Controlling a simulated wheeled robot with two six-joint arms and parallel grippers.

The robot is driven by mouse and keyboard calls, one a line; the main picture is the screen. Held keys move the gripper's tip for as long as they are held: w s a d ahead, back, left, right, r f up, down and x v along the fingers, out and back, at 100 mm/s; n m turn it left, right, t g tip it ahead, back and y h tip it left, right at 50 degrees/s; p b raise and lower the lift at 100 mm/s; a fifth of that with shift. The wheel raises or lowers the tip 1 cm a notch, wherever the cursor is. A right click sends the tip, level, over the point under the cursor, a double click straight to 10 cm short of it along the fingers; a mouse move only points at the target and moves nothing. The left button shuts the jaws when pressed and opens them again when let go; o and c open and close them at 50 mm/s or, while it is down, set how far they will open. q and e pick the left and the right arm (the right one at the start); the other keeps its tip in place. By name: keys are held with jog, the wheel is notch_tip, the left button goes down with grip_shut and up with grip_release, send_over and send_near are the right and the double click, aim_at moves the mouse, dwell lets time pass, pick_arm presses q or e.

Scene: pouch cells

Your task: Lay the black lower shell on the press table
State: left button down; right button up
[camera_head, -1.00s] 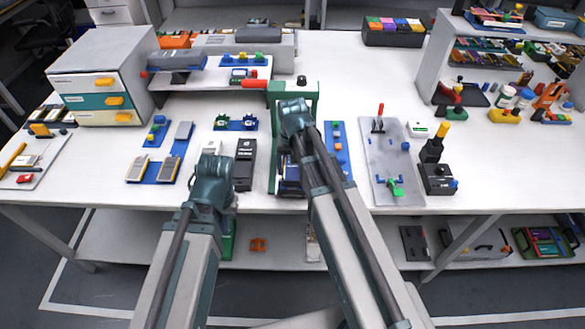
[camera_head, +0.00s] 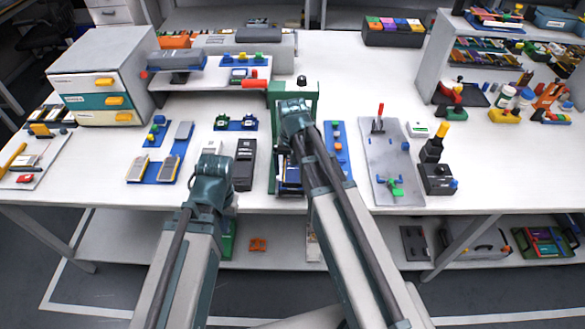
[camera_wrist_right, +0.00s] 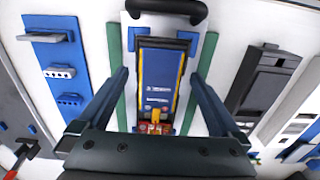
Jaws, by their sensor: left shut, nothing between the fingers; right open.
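In the right wrist view, a black-rimmed tray that looks like the black lower shell (camera_wrist_right: 181,42) lies lengthwise on the pale press table (camera_wrist_right: 209,98) between green side rails. A blue panel with yellow edges fills most of it. My right gripper (camera_wrist_right: 158,76) is open above it, one finger on each side, with a gap to the tray. In the head view, my right arm partly hides the green press (camera_head: 306,91) and the tray. My left gripper (camera_head: 211,178) is shut and empty near the table's front edge; its fingertips are hard to see.
A black device (camera_head: 244,165) and a pale device (camera_head: 211,148) lie left of the press. A blue strip with small parts (camera_head: 337,150) and a grey plate with a red lever (camera_head: 388,160) lie right of it. A drawer cabinet (camera_head: 103,75) stands at the left.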

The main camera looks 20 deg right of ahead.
notch_tip(320, 180, up, 13)
jog(key=p, duration=1.2)
jog(key=s+a+n+h, duration=0.1)
jog(key=s+a+n, duration=0.5)
jog(key=s, duration=0.8)
jog(key=shift+s+a+n, duration=0.25)
jog(key=shift+a+n, duration=0.05)
jog(key=shift+a, duration=1.3)
